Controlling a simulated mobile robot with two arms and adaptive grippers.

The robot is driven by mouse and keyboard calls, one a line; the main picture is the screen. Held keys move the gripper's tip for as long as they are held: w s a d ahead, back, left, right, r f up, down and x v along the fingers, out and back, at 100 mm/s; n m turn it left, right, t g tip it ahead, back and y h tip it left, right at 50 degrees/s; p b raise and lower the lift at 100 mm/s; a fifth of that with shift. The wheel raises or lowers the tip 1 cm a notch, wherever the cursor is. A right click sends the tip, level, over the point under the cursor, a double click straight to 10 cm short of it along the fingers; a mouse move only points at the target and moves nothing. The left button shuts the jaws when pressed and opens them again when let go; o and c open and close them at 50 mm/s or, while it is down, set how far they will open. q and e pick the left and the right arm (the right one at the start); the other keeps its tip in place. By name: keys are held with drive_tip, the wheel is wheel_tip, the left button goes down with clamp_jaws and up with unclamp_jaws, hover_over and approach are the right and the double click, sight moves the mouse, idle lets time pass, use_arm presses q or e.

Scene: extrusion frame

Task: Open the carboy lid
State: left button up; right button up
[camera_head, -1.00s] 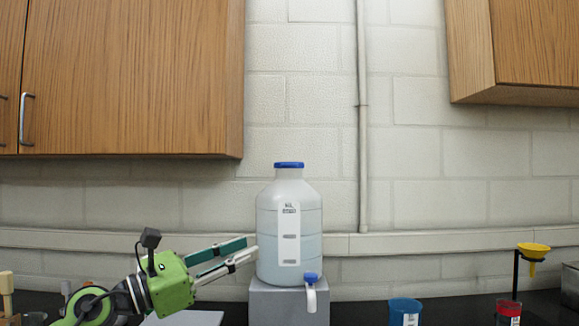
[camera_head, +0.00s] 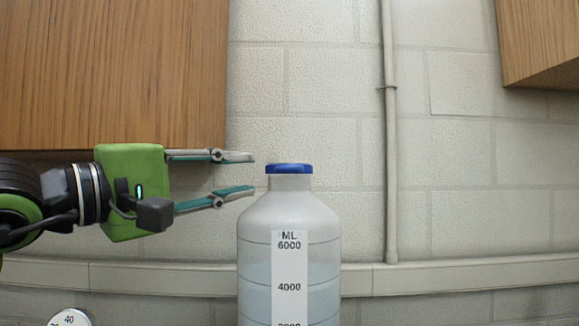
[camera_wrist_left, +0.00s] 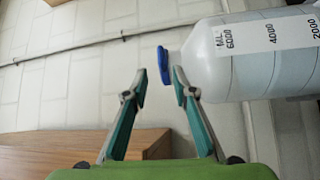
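The carboy (camera_head: 262,225) is a translucent white bottle with a printed scale, upright in the middle of the head view. Its blue lid (camera_head: 289,169) sits on the neck. My left gripper (camera_head: 254,174) is open and empty, just left of the lid at about its height, fingers pointing right. In the left wrist view the carboy (camera_wrist_left: 250,75) lies sideways in the picture. There the blue lid (camera_wrist_left: 163,65) is just beyond the open fingertips (camera_wrist_left: 160,72), apart from them. The carboy's lower part is out of view. My right gripper is not in view.
A wooden cabinet (camera_head: 110,70) hangs above and behind my left arm. Another cabinet (camera_head: 540,40) is at the upper right. A pipe (camera_head: 388,150) runs down the block wall behind the carboy. The space right of the carboy is clear.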

sight(287, 169)
use_arm(q)
drive_tip(key=p+x, duration=0.3)
drive_tip(key=x, duration=0.7)
drive_tip(key=shift+d, duration=0.15)
drive_tip(key=shift+w+d, duration=0.4)
drive_tip(key=shift+w, duration=0.1)
clamp_jaws()
